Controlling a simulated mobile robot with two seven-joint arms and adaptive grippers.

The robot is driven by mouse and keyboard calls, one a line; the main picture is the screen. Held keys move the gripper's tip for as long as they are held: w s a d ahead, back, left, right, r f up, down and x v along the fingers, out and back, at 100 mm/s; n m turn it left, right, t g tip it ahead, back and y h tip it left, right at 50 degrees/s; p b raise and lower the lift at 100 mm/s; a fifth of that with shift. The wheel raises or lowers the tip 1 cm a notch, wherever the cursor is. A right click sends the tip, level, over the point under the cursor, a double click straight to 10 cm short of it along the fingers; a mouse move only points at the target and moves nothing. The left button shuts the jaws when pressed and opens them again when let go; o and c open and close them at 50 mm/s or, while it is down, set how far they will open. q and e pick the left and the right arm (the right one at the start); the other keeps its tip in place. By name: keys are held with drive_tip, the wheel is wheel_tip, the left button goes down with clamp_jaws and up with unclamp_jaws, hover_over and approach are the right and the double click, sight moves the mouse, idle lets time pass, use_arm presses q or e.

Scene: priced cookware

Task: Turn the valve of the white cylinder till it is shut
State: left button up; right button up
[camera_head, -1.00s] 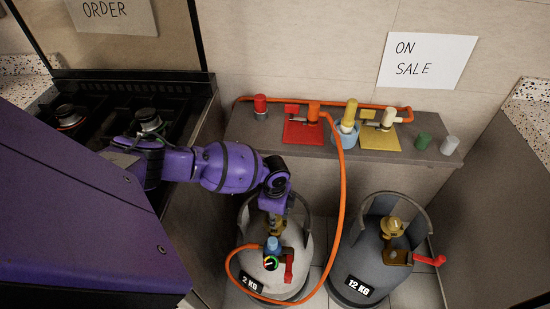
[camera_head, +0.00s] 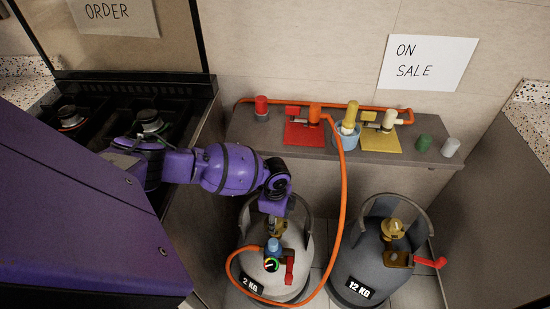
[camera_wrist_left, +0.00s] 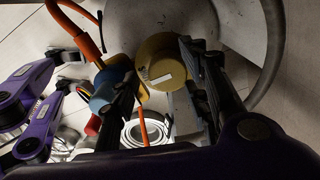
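In the left wrist view, the valve's round yellow knob (camera_wrist_left: 160,65) lies between the two black fingers of my left gripper (camera_wrist_left: 161,62). The fingers are apart; I cannot tell whether they touch it.
An orange hose (camera_head: 341,175) runs from the regulator up to the shelf (camera_head: 237,134). A dark 12 KG cylinder (camera_head: 372,268) with a red lever stands close on the right. A black stove (camera_head: 105,100) is at left; a side panel (camera_head: 492,220) bounds the right.

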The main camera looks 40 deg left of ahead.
sight(276, 222)
use_arm(q)
wheel_tip(276, 222, up, 12)
drive_tip(key=shift+f, duration=0.15)
drive_tip(key=shift+d, duration=0.15)
idle(0.6)
